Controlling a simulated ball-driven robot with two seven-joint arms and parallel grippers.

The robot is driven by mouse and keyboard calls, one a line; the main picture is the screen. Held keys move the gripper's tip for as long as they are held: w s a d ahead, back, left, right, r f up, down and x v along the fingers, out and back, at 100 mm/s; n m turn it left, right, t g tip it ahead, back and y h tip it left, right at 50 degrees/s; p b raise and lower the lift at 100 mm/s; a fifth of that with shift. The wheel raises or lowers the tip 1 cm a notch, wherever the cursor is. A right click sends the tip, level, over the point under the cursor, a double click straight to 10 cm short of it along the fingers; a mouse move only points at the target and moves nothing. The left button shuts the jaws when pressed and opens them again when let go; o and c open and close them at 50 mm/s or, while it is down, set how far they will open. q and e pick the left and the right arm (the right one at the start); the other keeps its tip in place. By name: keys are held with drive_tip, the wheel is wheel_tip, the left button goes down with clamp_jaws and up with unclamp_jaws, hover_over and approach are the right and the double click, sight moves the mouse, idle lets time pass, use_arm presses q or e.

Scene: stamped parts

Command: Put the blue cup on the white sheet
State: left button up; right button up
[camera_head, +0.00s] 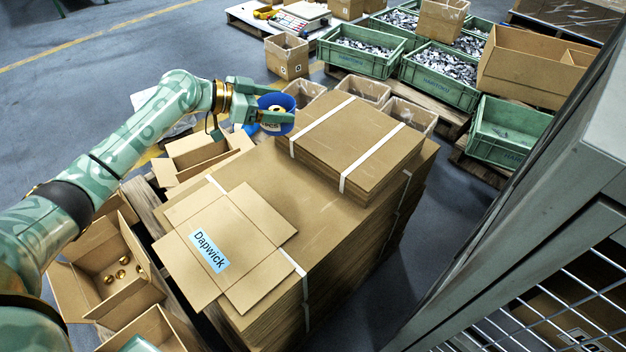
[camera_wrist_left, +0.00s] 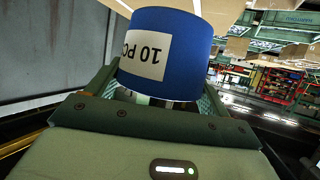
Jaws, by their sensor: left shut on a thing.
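The blue cup (camera_head: 284,121) has a white label and is held in the air by my left gripper (camera_head: 279,101), near the far left edge of the cardboard stack. My left gripper is shut on it, with a finger on either side. In the left wrist view the blue cup (camera_wrist_left: 178,28) sits between the fingers, its label reading "10 PC" upside down. A pale whitish sheet-like thing (camera_head: 181,128) shows partly behind my left arm; I cannot tell whether it is the white sheet. My right gripper is not in view.
A strapped stack of flat cardboard (camera_head: 300,220) fills the middle, with a smaller strapped pile (camera_head: 358,150) on top. Open boxes (camera_head: 90,255) stand at the left. Green crates (camera_head: 365,62) of metal parts stand behind. A grey cabinet (camera_head: 520,190) bounds the right.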

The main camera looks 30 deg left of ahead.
use_arm(q)
drive_tip(key=shift+w+a+f, duration=0.15)
drive_tip(key=shift+w+a, duration=0.2)
drive_tip(key=shift+w, duration=0.05)
drive_tip(key=s+d+f+b, duration=0.1)
drive_tip(key=s+d+f, duration=0.2)
drive_tip(key=f, duration=0.1)
drive_tip(key=s+d+f+b, duration=0.1)
drive_tip(key=s+d+f, duration=0.2)
drive_tip(key=s+f, duration=0.1)
drive_tip(key=s+d+f+b, duration=0.1)
drive_tip(key=s+d+f, duration=0.2)
drive_tip(key=f, duration=0.2)
drive_tip(key=shift+s, duration=0.3)
drive_tip(key=shift+w+a, duration=0.1)
drive_tip(key=shift+r, duration=0.2)
drive_tip(key=shift+f, duration=0.15)
drive_tip(key=o, duration=1.1)
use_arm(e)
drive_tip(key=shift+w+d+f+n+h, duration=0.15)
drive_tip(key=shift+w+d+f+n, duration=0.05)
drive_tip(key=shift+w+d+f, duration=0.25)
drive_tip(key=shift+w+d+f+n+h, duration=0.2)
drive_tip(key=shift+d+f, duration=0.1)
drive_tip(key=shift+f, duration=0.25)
